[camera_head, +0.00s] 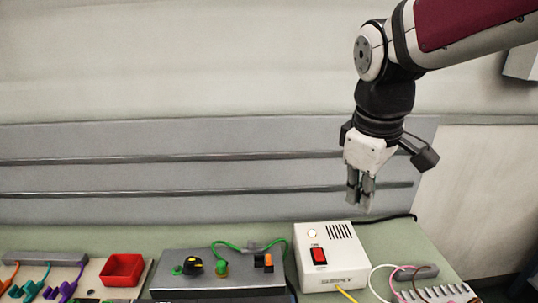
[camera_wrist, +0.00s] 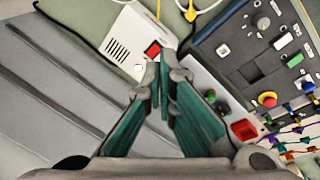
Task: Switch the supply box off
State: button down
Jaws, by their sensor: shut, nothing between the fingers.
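The supply box (camera_head: 338,240) is a white box on the bench, with a red rocker switch (camera_head: 318,255), a round pale button (camera_head: 312,233) and vent slots on top. Which way the rocker is tipped is too small to tell. My gripper (camera_head: 359,210) is shut and empty. It points down and hangs above and behind the box in the head view, apart from it. In the wrist view the box (camera_wrist: 125,35) lies beyond the fingertips (camera_wrist: 167,62), and the red switch (camera_wrist: 152,49) shows just left of them, partly covered by a finger.
A grey control box (camera_head: 215,270) with knobs and a green cable stands left of the supply box. A red tray (camera_head: 122,270) is farther left. A connector strip (camera_head: 440,293) with looped wires is at right. A grey railed panel (camera_head: 200,165) stands behind.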

jog(key=w+f+n+g, duration=0.2)
jog(key=w+f+n, duration=0.25)
jog(key=w, duration=0.35)
jog(key=n+g+y, duration=0.1)
jog(key=n+g, duration=0.1)
jog(key=n, duration=0.3)
send_near(319, 257)
jog(key=f+b, duration=0.1)
jog(key=f, duration=0.1)
jog(key=f+b, duration=0.1)
jog(key=f, duration=0.1)
jog(key=s+f+b, duration=0.1)
jog(key=f+b, duration=0.1)
jog(key=shift+f, duration=0.35)
jog(key=shift+s+f, duration=0.1)
